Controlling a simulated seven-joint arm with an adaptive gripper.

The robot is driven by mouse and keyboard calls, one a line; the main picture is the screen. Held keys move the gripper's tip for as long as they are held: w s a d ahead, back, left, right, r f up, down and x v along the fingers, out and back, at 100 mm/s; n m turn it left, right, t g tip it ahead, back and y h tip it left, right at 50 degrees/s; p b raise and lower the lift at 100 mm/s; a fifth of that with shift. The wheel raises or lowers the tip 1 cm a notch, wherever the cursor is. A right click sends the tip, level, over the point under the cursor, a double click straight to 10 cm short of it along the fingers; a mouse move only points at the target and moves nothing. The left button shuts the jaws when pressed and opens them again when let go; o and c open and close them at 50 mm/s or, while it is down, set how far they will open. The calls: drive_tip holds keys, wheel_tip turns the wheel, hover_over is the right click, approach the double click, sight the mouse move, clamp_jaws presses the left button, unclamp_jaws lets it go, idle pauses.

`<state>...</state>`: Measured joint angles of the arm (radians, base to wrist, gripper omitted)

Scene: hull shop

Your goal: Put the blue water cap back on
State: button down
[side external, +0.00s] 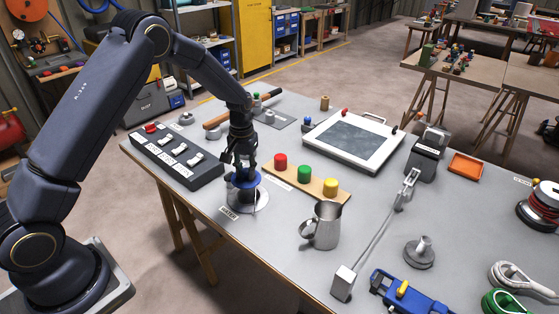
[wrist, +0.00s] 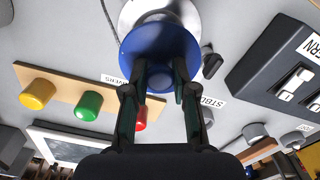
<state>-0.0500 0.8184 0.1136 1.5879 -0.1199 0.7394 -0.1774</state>
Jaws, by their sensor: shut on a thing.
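My gripper (side external: 241,167) points down near the table's left front edge, and its fingers (wrist: 160,82) are shut on the blue water cap (side external: 245,181). In the wrist view the cap is a broad blue disc (wrist: 153,38) with a raised grip between my fingertips. A round pale metal base (side external: 262,201) stands directly under the cap, and its rim shows behind the cap in the wrist view (wrist: 134,12). The cap hides the top of this fitting. I cannot tell whether the cap touches it or sits a little above. A small label (side external: 228,213) lies in front of the base.
A black switch box (side external: 172,160) is close on the left. A wooden strip with red (side external: 280,161), green (side external: 305,173) and yellow (side external: 331,187) knobs is close on the right. A metal jug (side external: 325,228) stands further right. A framed grey panel (side external: 352,143) lies behind.

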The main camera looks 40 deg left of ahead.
drive_tip(key=shift+f, duration=2.95)
drive_tip(key=shift+f, duration=0.15)
drive_tip(key=shift+c, duration=1.8)
unclamp_jaws()
drive_tip(key=shift+r, duration=3.5)
drive_tip(key=shift+c, duration=0.2)
clamp_jaws()
